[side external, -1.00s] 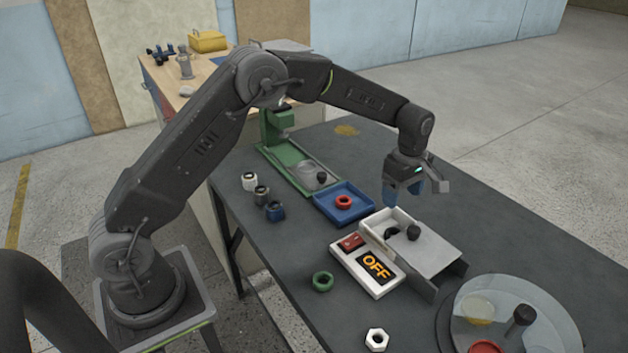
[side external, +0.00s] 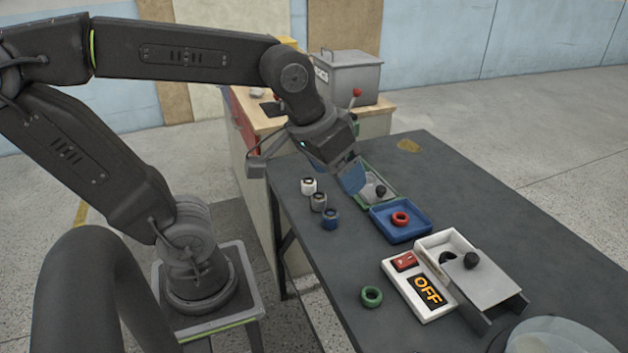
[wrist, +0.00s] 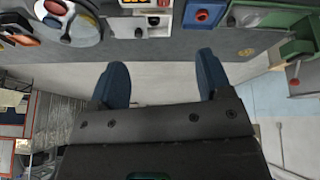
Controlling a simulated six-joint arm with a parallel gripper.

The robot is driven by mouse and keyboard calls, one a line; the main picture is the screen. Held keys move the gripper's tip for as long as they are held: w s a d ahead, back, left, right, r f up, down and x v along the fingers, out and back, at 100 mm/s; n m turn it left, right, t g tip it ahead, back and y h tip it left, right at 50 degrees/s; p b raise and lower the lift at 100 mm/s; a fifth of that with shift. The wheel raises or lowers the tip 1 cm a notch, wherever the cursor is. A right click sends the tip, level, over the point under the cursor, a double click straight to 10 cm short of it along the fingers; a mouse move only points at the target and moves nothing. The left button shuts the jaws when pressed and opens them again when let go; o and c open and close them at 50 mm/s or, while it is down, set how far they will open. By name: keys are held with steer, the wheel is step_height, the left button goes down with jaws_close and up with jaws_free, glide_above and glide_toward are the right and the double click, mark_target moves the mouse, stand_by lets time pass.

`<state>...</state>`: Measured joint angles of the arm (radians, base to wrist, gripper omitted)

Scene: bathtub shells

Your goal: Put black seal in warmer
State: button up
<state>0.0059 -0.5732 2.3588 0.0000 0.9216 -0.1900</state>
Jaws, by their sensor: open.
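The warmer (side external: 432,313) is a white box with a red switch, a display reading OFF and a partly open sliding lid (side external: 485,283) with a black knob. A black ring, the black seal (side external: 447,258), lies inside the open part of the white box, partly hidden by the lid. My gripper (side external: 345,178) has blue fingers, is open and empty, and hangs in the air near the green fixture, away from the warmer. The wrist view shows the two fingers (wrist: 160,80) wide apart with nothing between them.
A blue tray (side external: 428,222) holds a red ring (side external: 400,218). A green ring (side external: 371,296) lies left of the warmer. Small white, grey and blue pieces (side external: 319,202) stand near the table's left edge. A green fixture (side external: 388,200) is behind. The table's far right is clear.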

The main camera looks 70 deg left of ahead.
steer(key=s, duration=0.1)
steer(key=s+f+m, duration=0.1)
steer(key=s+m, duration=0.1)
steer(key=shift+s+f+t, duration=0.3)
steer(key=shift+s, duration=0.1)
stand_by(1.0)
